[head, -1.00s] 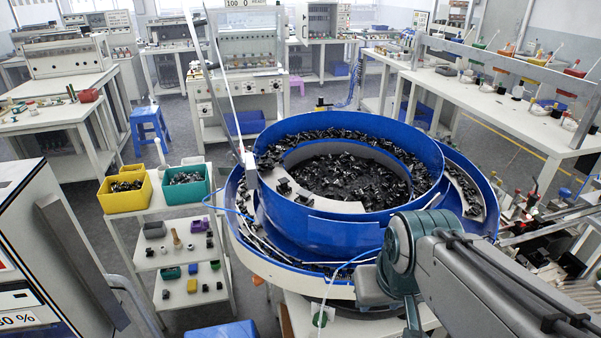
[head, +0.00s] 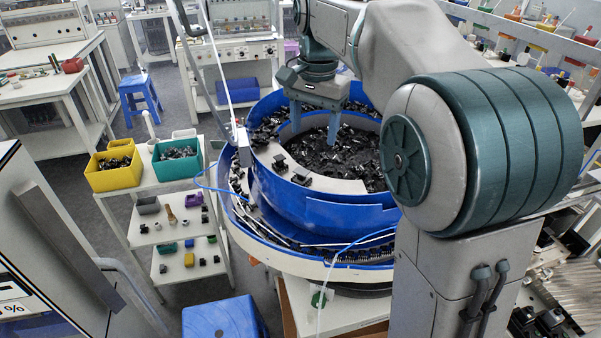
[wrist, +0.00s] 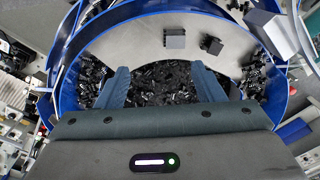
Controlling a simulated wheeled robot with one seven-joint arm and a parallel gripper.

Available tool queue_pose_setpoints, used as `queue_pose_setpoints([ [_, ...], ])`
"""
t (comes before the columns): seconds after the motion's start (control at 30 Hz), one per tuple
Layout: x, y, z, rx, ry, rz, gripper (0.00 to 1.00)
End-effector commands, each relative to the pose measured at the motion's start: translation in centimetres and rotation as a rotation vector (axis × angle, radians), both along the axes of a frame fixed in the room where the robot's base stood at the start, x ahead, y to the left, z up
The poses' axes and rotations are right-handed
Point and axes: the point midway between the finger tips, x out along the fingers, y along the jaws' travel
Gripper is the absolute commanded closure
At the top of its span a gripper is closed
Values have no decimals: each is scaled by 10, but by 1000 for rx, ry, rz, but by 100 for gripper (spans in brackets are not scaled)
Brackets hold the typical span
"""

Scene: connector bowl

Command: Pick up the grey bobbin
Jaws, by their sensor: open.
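My gripper (head: 315,134) is open, with its two blue-grey fingers pointing down over the blue bowl (head: 325,212). In the wrist view the fingers of my gripper (wrist: 160,75) are spread apart with nothing held between them. A small grey block (wrist: 175,39) lies on the bowl's pale inner ledge (wrist: 135,43), beyond the fingertips. It may be the grey bobbin, but its shape does not make this certain. A darker piece (wrist: 211,45) lies just to its right. In the head view two small dark pieces (head: 280,163) sit on the same ledge; which is the grey one is unclear.
Many black connectors (head: 350,165) fill the bowl's middle. A block on a rod (head: 244,150) stands at the bowl's left rim, and it looms at the upper right in the wrist view (wrist: 265,32). A shelf with yellow (head: 115,178) and green (head: 177,168) bins stands left.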

Motion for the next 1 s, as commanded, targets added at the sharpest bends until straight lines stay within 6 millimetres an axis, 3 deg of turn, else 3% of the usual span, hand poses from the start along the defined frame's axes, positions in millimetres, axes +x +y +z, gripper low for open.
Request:
queue_pose_setpoints([
  [0.1, 15, 14, 4, -14, 18, -44, 38],
  [0.27, 21, 21, 0, -23, 29, -73, 38],
  [0.6, 21, 21, -59, -23, 31, -73, 38],
  [1.0, 22, 22, -98, -23, 31, -73, 38],
])
